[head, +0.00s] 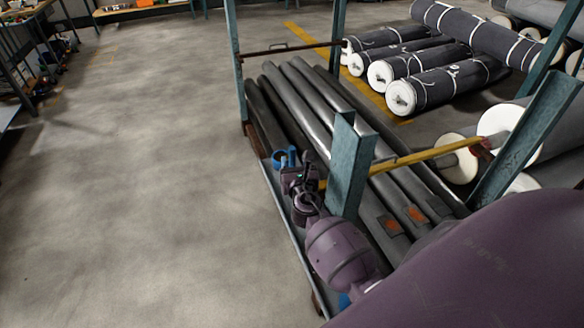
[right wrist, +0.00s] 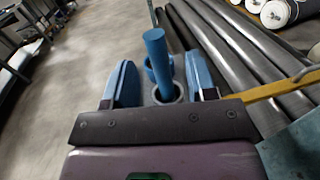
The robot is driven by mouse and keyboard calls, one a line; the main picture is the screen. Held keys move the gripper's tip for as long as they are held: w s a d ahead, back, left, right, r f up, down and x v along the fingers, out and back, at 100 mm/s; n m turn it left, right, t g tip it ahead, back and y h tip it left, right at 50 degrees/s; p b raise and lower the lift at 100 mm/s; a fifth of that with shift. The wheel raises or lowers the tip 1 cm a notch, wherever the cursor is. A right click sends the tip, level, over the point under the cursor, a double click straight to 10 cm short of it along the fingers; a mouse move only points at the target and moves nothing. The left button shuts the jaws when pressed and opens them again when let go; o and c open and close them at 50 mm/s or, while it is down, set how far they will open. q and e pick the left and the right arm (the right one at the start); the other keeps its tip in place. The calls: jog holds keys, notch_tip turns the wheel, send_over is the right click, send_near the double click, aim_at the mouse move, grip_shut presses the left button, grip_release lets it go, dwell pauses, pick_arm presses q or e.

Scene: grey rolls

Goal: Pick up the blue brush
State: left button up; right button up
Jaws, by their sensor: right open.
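The blue brush shows in the right wrist view as a thick blue handle (right wrist: 156,58) standing up between my two fingers. Its lower end meets a round grey-and-blue part, and its bristles cannot be made out. My right gripper (right wrist: 161,84) is open, with one blue finger on each side of the handle and a visible gap to both. In the head view the right gripper (head: 292,172) reaches over the near-left edge of the rack, and small blue parts show at its tip. My left gripper is not in view.
A teal-posted rack (head: 352,165) holds long dark rolls (head: 310,100) just right of my right gripper. A yellow bar (head: 425,155) crosses it. More wrapped rolls (head: 445,85) lie behind at right. The concrete floor (head: 150,150) at left is clear.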

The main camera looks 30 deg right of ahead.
jog(key=shift+x, duration=2.8)
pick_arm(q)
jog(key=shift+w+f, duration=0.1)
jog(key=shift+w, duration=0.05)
pick_arm(e)
jog(key=shift+a+r, duration=0.1)
jog(key=shift+r, duration=0.05)
grip_shut()
jog(key=shift+r, duration=0.15)
